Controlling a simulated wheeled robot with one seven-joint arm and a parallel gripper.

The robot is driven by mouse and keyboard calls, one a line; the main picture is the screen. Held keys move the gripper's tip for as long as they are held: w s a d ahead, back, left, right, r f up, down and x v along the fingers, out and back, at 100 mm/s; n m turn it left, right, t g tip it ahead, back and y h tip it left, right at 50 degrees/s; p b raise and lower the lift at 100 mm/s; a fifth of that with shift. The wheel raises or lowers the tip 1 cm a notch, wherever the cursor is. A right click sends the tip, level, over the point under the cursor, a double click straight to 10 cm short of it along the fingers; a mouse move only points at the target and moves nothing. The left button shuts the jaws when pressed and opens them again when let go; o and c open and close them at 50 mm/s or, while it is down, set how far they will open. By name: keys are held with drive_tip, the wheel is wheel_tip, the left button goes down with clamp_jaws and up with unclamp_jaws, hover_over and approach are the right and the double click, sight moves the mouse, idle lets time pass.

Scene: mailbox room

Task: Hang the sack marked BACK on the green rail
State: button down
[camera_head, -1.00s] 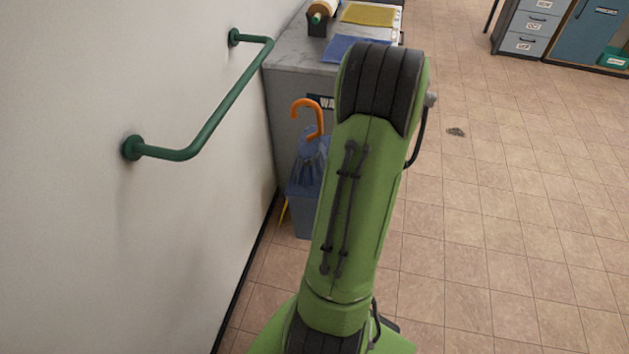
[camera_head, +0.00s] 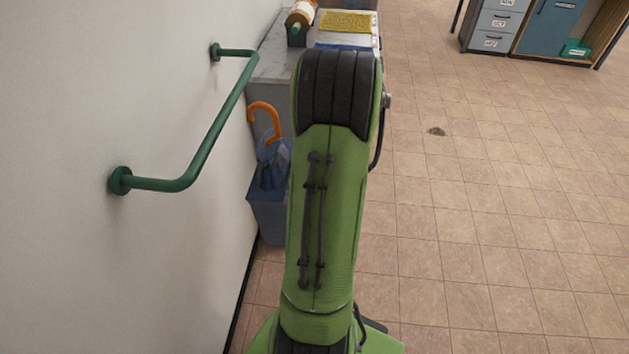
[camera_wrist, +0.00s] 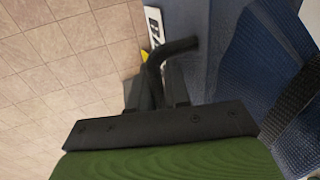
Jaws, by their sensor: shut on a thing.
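The green rail (camera_head: 212,139) is fixed to the white wall at the left in the head view, with a bend and a round mount at each end. In the wrist view, my gripper (camera_wrist: 156,84) is shut around a dark, bent hook-like piece (camera_wrist: 177,46). Dark blue woven cloth (camera_wrist: 232,62), seemingly the sack, fills the right side beside the fingers. A white label (camera_wrist: 154,26) with black letters shows at the top, and its word cannot be fully read. In the head view my arm hides the gripper and the sack.
Tiled floor (camera_head: 480,230) lies open at right.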

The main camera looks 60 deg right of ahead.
drive_tip(key=shift+w+a+b, duration=0.1)
drive_tip(key=shift+w+a, duration=0.55)
drive_tip(key=shift+w, duration=1.15)
drive_tip(key=shift+w+a+b, duration=0.15)
drive_tip(key=shift+w+a, duration=0.45)
drive_tip(key=shift+w, duration=1.2)
drive_tip(key=shift+w+a+b, duration=0.1)
drive_tip(key=shift+w+a, duration=0.55)
drive_tip(key=shift+w, duration=1.15)
drive_tip(key=shift+s+f+b, duration=0.1)
drive_tip(key=shift+f+b, duration=1.3)
drive_tip(key=shift+f, duration=0.7)
